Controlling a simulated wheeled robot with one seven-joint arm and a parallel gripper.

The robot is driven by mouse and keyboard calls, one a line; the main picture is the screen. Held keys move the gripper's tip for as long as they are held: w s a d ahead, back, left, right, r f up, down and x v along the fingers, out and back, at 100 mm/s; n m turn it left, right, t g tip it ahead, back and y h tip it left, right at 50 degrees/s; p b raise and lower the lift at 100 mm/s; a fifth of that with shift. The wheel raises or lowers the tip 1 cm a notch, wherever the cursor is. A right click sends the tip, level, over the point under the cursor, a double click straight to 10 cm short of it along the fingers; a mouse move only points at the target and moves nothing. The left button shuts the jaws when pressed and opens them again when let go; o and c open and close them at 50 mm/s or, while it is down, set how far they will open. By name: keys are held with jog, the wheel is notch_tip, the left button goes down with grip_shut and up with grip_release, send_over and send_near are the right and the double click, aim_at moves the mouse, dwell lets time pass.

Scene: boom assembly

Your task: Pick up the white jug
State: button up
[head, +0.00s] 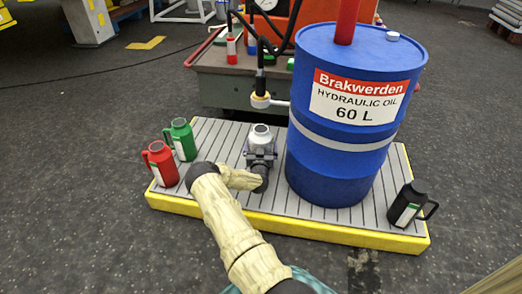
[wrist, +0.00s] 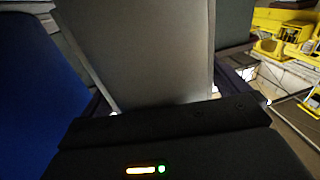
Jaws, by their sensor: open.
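The white jug (head: 262,139) stands on the slatted pallet, left of the blue drum, in the head view. My gripper (head: 262,160) is at the jug's near side, low on its body, and partly covers it. In the wrist view a large pale grey surface (wrist: 150,50), which looks like the jug's body, fills the middle between the dark fingers. My gripper is open around it in that view. Whether the fingers touch the jug cannot be told. The lower part of the jug is hidden by my gripper.
A blue oil drum (head: 345,160) stands close to the right of the jug. A red jug (head: 160,165) and a green jug (head: 181,140) stand at the left of the yellow-edged pallet (head: 300,228). A black jug (head: 407,206) stands at its right. A cart (head: 225,85) is behind.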

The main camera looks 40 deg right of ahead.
dwell(0.3)
jog(key=c, duration=1.4)
jog(key=shift+r, duration=0.1)
jog(key=c, duration=0.4)
jog(key=shift+r, duration=0.2)
jog(key=shift+c, duration=0.2)
notch_tip(320, 180, up, 4)
jog(key=p, duration=0.3)
jog(key=shift+f+p, duration=0.15)
jog(key=shift+p, duration=0.2)
jog(key=p, duration=0.9)
send_near(261, 138)
jog(key=shift+s+a+f, duration=0.75)
jog(key=shift+s+f, duration=0.05)
jog(key=shift+f, duration=0.15)
jog(key=shift+s+a+f, duration=0.75)
jog(key=shift+a+f, duration=0.05)
jog(key=shift+f, duration=0.2)
